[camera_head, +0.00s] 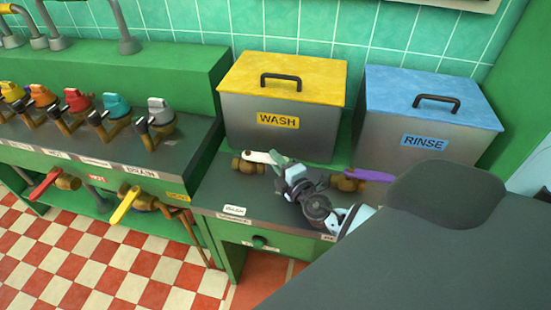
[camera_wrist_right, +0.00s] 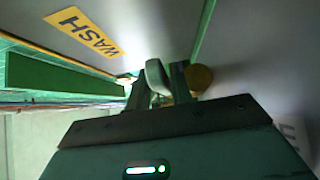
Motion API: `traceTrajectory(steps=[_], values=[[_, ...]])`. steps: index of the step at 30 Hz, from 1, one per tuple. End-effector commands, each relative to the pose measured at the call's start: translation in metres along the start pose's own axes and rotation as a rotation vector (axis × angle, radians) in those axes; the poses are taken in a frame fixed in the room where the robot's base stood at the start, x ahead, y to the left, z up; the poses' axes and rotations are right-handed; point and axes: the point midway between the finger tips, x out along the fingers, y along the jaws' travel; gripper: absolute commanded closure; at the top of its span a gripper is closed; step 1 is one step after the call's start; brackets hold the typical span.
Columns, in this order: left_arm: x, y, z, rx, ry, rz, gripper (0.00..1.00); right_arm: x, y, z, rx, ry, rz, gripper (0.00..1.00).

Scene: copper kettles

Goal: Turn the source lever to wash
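A lever with a white handle (camera_head: 258,157) on a brass valve stands on the dark counter in front of the yellow-lidded WASH tank (camera_head: 282,98). My right gripper (camera_head: 280,163) is at the free end of this handle. In the right wrist view the pale handle (camera_wrist_right: 156,76) shows between the two fingers (camera_wrist_right: 160,88), which stand apart with a narrow gap beside it. Brass (camera_wrist_right: 201,78) shows just beyond the right finger. No label on this lever can be read as "source". My left gripper is not in view.
The blue-lidded RINSE tank (camera_head: 428,112) stands to the right, with a purple lever (camera_head: 368,175) in front, close to my right arm. Several coloured levers, including a grey one (camera_head: 160,113), line the left counter. A yellow lever (camera_head: 125,206) juts out below.

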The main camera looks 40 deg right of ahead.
Motion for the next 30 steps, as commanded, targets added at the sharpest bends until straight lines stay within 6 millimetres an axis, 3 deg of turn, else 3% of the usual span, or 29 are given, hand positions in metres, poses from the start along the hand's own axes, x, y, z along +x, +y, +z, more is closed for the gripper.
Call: traceTrajectory(steps=[12,18,30], values=[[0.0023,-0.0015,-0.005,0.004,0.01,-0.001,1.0,0.0095,-0.0003,-0.0004,0.001,0.001,-0.001,0.78],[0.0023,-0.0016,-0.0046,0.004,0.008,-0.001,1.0,0.0094,-0.0002,-0.0003,0.001,0.001,-0.001,1.0],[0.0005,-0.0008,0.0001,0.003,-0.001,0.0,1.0,0.0095,-0.0003,-0.0002,0.002,-0.004,-0.001,1.0]])
